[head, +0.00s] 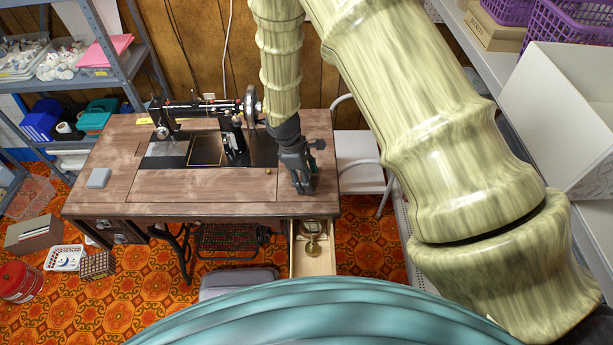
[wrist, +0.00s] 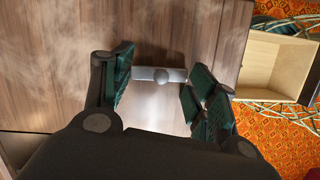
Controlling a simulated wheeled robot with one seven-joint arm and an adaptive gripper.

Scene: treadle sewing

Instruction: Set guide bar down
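My gripper (head: 300,191) points down over the right end of the wooden sewing table (head: 220,188), to the right of the black sewing machine (head: 205,112). In the wrist view, a short grey bar with a round knob, which looks like the guide bar (wrist: 145,73), spans the gap between my fingers (wrist: 160,75). Its two ends meet the green finger pads, so my gripper appears shut on it. The wood top lies below it; I cannot tell whether the bar touches the wood. The bar is not distinguishable in the head view.
A small grey box (head: 99,178) lies at the table's left. An open drawer (head: 298,257) with a brass item juts out below the right front edge; an open wooden drawer also shows in the wrist view (wrist: 270,75). The front tabletop is mostly clear. A white chair (head: 358,147) stands right.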

